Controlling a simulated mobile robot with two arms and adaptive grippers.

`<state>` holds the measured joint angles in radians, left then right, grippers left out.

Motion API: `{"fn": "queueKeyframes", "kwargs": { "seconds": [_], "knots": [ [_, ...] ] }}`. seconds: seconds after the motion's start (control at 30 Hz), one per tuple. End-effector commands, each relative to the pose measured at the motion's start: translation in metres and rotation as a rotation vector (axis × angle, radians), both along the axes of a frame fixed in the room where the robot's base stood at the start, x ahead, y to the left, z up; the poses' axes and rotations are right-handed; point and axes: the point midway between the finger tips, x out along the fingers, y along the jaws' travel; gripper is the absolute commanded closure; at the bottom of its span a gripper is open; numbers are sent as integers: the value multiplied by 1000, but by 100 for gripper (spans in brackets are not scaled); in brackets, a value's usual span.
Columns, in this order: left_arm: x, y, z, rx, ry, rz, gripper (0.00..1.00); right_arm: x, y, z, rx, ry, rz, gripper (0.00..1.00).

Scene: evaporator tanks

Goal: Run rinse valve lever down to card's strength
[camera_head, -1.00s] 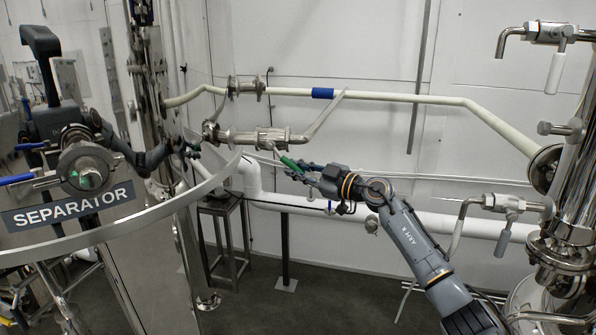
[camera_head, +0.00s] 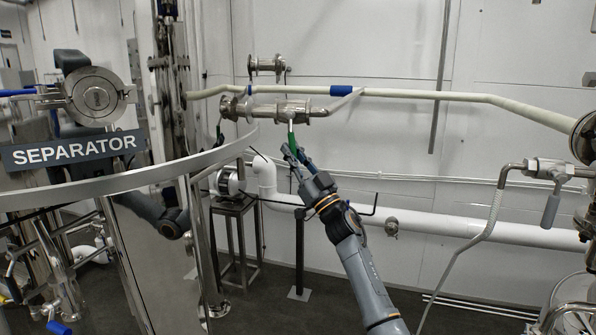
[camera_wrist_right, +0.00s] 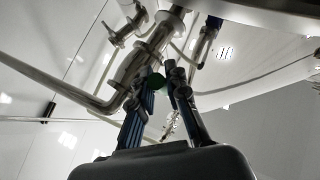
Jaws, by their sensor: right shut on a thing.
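The green-gripped valve lever (camera_head: 292,141) hangs nearly straight down below a steel valve body (camera_head: 270,110) on the pipe along the back wall. My right gripper (camera_head: 294,154) reaches up from below and is shut on the lever's lower part. In the right wrist view, the green grip (camera_wrist_right: 157,81) shows between the two fingers (camera_wrist_right: 160,88), below the steel valve. My left arm is partly behind the separator's curved rim, and its gripper cannot be made out. I see no readable card.
The separator (camera_head: 75,150) with its curved steel rim stands at the left, close to my left arm. A thick white pipe (camera_head: 440,225) runs along the wall behind my right arm. Another valve handle (camera_head: 551,210) hangs at the right. The floor between is mostly clear.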

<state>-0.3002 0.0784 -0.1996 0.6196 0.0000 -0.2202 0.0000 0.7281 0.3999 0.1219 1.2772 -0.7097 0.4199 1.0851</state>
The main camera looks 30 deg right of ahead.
Motion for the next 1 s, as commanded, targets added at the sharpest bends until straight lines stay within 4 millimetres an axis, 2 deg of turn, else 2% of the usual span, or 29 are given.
{"fn": "queueKeyframes", "kwargs": {
  "seconds": [0.03, 0.3, 0.83, 0.87, 0.9, 0.97, 1.0],
  "knots": [
    [0, 0, -13, 0, 0, 0, 63, 1, 2, -7, 24, -18, 3, 100],
    [0, 0, -31, 0, 0, -1, 63, 3, 4, -3, 94, -76, 2, 100],
    [0, 0, -33, 0, -1, -1, 63, 3, 5, 0, 110, -91, 2, 100],
    [0, 0, -33, 0, -1, -1, 63, 3, 5, 0, 110, -91, 2, 84],
    [0, 0, -33, 0, -1, -1, 63, 3, 5, 0, 110, -91, 2, 75],
    [0, 0, -33, 0, -1, -1, 63, 3, 5, 0, 110, -91, 2, 63],
    [0, 0, -33, 0, -1, -1, 63, 3, 5, 0, 110, -91, 2, 62]
  ]
}}
